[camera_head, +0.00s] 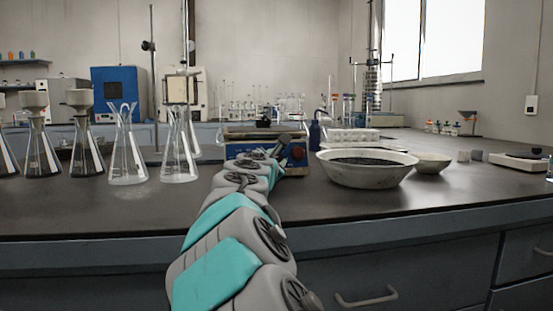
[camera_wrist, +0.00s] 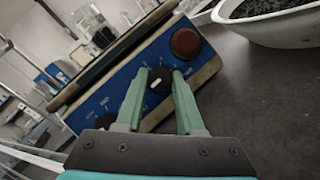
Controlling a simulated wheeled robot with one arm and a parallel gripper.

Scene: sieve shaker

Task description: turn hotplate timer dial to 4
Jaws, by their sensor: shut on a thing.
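The hotplate (camera_head: 238,134) stands on the dark bench in the head view, with my arm in front of much of it. Its blue front panel (camera_wrist: 125,88) fills the middle of the wrist view, tilted in the picture. A small black dial (camera_wrist: 160,80) with a white mark sits on this panel. The green fingers of my gripper (camera_wrist: 161,74) are on either side of this dial and shut on it. The printing around the dial is too small to read. A red knob (camera_wrist: 185,43) is above right of it, and another dark dial (camera_wrist: 104,121) is at lower left.
A wide bowl of dark grains (camera_head: 366,178) stands right of the hotplate, with a smaller bowl (camera_head: 432,163) beyond it. Several glass flasks (camera_head: 127,165) stand to the left. The bench front is mostly clear.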

